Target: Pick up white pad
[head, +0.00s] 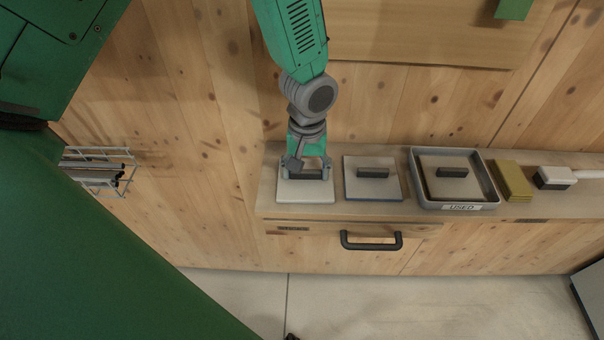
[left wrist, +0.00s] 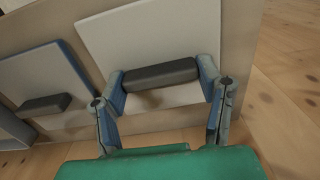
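The white pad (head: 305,196) is a flat pale square with a dark bar handle, at the left end of the wooden counter. My left gripper (head: 306,172) points down over it. In the left wrist view the fingers of my left gripper (left wrist: 163,80) stand at the two ends of the dark handle (left wrist: 160,73), very close to or touching it. I cannot tell whether they press on it. The white pad also shows in the left wrist view (left wrist: 150,35). It looks flat on the counter. My right gripper is not in view.
A blue-edged pad (head: 372,189) with a dark handle lies just right of the white pad. A grey tray labelled USED (head: 460,206) holds another pad. Yellow cloths (head: 513,181) and a white-handled brush (head: 556,178) lie farther right. A drawer handle (head: 371,246) sticks out below.

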